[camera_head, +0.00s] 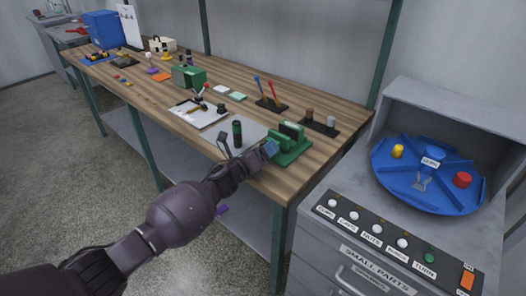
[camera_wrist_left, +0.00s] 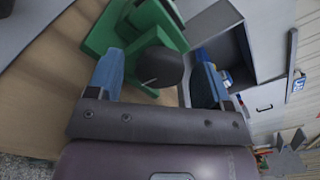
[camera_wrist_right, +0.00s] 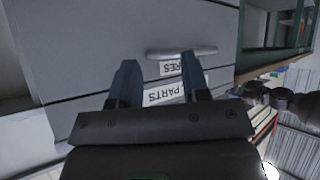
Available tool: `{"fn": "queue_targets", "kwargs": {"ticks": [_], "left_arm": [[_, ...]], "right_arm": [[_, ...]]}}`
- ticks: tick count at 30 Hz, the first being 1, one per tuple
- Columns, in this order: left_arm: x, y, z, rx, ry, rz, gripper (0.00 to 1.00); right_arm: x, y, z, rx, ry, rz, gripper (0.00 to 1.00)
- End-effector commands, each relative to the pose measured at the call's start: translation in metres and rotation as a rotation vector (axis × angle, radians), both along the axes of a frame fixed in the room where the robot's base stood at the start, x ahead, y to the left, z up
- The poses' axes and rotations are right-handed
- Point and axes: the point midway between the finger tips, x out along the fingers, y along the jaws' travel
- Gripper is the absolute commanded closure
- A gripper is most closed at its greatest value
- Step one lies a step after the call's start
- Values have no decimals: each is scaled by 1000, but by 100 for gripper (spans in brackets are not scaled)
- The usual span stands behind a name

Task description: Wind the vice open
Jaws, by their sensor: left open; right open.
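The green vice (camera_head: 291,143) stands at the near right end of the wooden bench. It also shows in the left wrist view (camera_wrist_left: 112,30). A dark round knob (camera_wrist_left: 158,67) with a thin pale line on it sits at the vice's near end. My left gripper (camera_head: 266,150) is at this end of the vice. In the left wrist view its blue fingers (camera_wrist_left: 158,75) are open, one on each side of the knob, with gaps showing. The vice jaws are small in the head view. My right gripper (camera_wrist_right: 162,82) is open and empty, facing a grey drawer front.
A grey cabinet (camera_head: 365,262) with buttons and a blue turntable (camera_head: 400,185) stands right of the bench. A grey plate (camera_head: 228,140), a clipboard (camera_head: 190,113) and a dark holder (camera_head: 320,127) lie near the vice. The drawer handle (camera_wrist_right: 182,52) is ahead of my right gripper.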

Motion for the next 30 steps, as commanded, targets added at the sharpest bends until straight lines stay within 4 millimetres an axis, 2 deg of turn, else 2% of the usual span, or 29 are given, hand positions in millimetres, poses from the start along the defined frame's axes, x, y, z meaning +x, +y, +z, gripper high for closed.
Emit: {"fn": "queue_targets", "kwargs": {"ticks": [7, 14, 21, 30], "left_arm": [[-14, 12, 2, 1, -2, 1, 27], [-47, 35, 3, 2, -3, 0, 27], [-76, 56, 1, 1, -2, 1, 27], [-88, 64, 0, 0, 0, 0, 27]], "right_arm": [[3, 1, 7, 3, -12, -3, 57], [4, 2, 15, 12, -25, -13, 57], [-2, 1, 14, 14, -15, -19, 57], [-6, -1, 10, 7, -2, -17, 57]]}}
